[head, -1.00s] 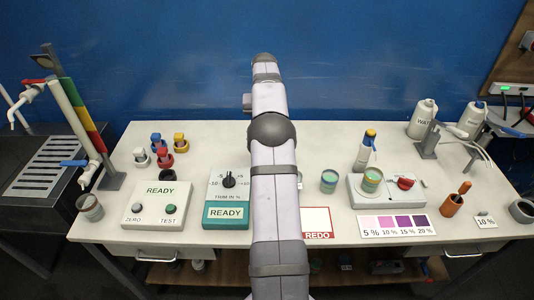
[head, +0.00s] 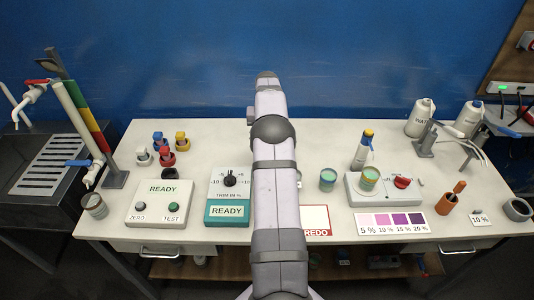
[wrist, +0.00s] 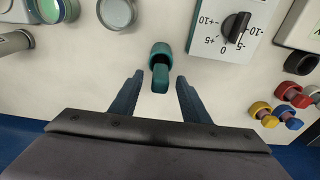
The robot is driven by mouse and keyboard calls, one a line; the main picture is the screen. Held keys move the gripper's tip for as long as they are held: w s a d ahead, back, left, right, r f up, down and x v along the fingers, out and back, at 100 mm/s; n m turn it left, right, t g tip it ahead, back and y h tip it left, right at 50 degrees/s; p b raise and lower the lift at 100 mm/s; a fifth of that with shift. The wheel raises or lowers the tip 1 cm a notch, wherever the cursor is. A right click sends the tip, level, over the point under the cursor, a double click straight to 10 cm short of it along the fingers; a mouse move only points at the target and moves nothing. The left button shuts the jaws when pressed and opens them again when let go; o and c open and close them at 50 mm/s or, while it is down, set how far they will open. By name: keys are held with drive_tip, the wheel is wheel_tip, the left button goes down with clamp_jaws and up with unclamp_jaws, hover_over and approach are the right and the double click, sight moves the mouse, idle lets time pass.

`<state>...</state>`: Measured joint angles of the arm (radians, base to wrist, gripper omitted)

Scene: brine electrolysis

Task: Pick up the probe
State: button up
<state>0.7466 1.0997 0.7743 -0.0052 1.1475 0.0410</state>
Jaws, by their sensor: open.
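A teal stick-shaped thing (wrist: 160,79), apparently the probe, stands in a round teal holder (wrist: 160,49) in the wrist view. My gripper (wrist: 160,85) is open, with one dark blue finger on each side of the stick. Clear gaps show between the stick and both fingers, and nothing is held. In the head view my own arm hides the gripper, the stick and the holder.
The trim box with its black knob (wrist: 237,26) stands close to the holder. Red, yellow and blue plugs (wrist: 292,95) are at the right of the wrist view. A grey cup (wrist: 116,12) and a green-rimmed cup (wrist: 48,8) stand to the left.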

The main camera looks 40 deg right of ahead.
drive_tip(key=shift+w+f, duration=0.1)
drive_tip(key=shift+f, duration=0.95)
clamp_jaws()
drive_tip(key=shift+r, duration=0.1)
